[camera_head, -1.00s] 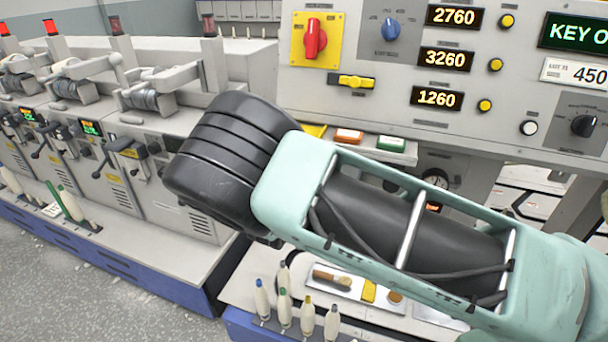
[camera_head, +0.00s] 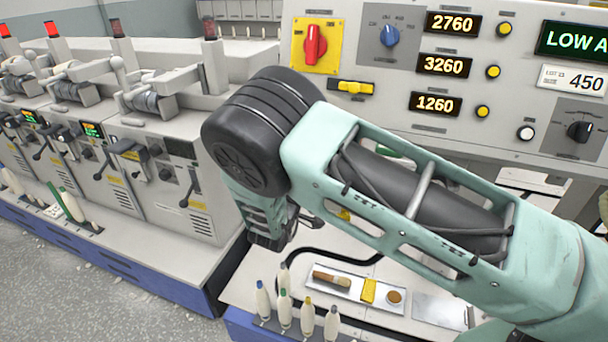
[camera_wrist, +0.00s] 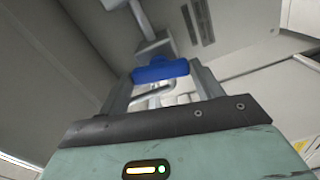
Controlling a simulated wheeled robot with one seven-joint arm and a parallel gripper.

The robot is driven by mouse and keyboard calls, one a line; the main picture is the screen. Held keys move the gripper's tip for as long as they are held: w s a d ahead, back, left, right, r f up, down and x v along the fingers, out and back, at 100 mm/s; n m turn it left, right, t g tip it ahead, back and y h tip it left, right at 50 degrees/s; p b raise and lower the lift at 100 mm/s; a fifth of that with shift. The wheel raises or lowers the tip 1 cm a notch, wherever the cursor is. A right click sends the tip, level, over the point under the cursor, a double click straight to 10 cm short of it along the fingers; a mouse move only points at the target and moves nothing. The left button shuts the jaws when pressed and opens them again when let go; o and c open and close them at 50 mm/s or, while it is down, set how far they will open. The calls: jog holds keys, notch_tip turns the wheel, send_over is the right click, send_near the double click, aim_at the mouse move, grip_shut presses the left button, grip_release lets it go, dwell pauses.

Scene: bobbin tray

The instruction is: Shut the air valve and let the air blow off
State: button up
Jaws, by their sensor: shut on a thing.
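In the wrist view, a blue handle (camera_wrist: 160,71) lies crosswise between the two fingers of my gripper (camera_wrist: 162,82), which is shut on it. A grey metal bracket and pipe-like part show behind the handle. I take the handle to be the air valve's; its turned position cannot be told. In the head view my gripper is mostly hidden behind my wrist, low in front of the panel. The display (camera_head: 572,40) at the top right reads "LOW A", cut off by the picture's edge.
The grey panel carries a red switch on a yellow plate (camera_head: 316,46), a blue knob (camera_head: 390,37) and number displays. A tray (camera_head: 343,283) with a brush, and several bobbins (camera_head: 284,310), stand on the bench below. Winding machines (camera_head: 130,150) line the left.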

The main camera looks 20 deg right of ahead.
jog(key=shift+n, duration=1.1)
jog(key=o, duration=1)
jog(key=b+v, duration=0.3)
jog(key=v, duration=1.4)
jog(key=shift+s+a, duration=0.15)
jog(key=shift+s, duration=0.05)
